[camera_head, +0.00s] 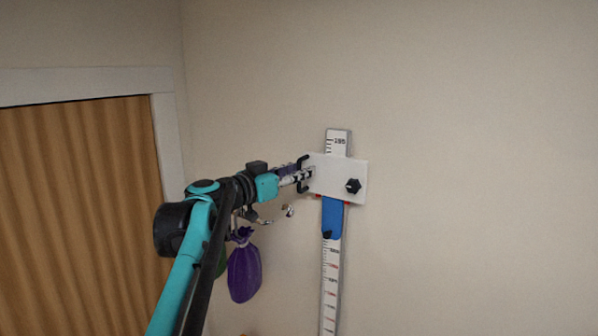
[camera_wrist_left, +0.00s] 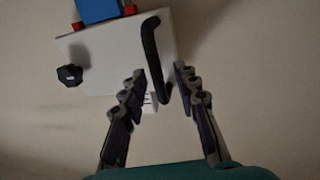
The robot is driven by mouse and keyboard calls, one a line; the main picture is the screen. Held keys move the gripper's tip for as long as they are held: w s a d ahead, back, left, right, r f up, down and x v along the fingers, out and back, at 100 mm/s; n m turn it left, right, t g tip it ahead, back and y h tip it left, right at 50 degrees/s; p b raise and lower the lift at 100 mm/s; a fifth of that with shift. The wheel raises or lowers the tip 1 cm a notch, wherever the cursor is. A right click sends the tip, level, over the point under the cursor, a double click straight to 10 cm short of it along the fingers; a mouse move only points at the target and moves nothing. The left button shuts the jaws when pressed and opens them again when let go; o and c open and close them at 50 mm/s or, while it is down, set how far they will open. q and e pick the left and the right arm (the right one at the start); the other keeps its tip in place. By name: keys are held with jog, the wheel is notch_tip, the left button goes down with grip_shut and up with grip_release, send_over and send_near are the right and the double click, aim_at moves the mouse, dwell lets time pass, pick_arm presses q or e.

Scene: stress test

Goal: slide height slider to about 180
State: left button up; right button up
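The height slider is a white plate (camera_head: 335,170) with a black knob (camera_head: 353,186), high on a vertical white ruler (camera_head: 329,290) on the wall. Its black bar handle (camera_wrist_left: 155,62) is at the plate's left side in the head view. A blue block (camera_head: 332,216) is just below the plate. The ruler's numbers are too blurred to read surely. My left gripper (camera_head: 302,176) is at the handle. In the left wrist view, its fingers (camera_wrist_left: 158,74) are apart, with the handle between them and nearer the right finger. My right gripper is not in view.
A purple bag (camera_head: 244,272) hangs below my left forearm, with a green thing partly hidden behind it. A white frame (camera_head: 165,135) around a brown wooden panel (camera_head: 80,200) stands at the left. The wall right of the ruler is clear.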

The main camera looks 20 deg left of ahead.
pick_arm(q)
jog(key=v, duration=1.2)
jog(key=s+d+f+n+g+b, duration=0.15)
jog(key=d+f+b, duration=0.45)
jog(key=f, duration=0.8)
jog(key=s+d+f+g+b, duration=0.3)
jog(key=f+b, duration=0.5)
jog(key=f, duration=0.7)
jog(key=s+d+f+g+b, duration=0.1)
jog(key=d+f+g+b, duration=0.2)
jog(key=d+f+b, duration=0.75)
jog(key=s+f+y+b, duration=0.2)
jog(key=s+f+b, duration=0.2)
jog(key=f, duration=1)
jog(key=s+a+f+n+g+y+b, duration=0.1)
jog(key=s+f+y+b, duration=0.1)
jog(key=f+b, duration=0.6)
jog(key=s+a+f+n+g+y+b, duration=0.1)
jog(key=s+f+b, duration=0.4)
jog(key=f, duration=1.7)
jog(key=shift+s+a+y+b, duration=0.25)
jog(key=shift+s+y+b, duration=0.1)
jog(key=shift+y+b, duration=0.1)
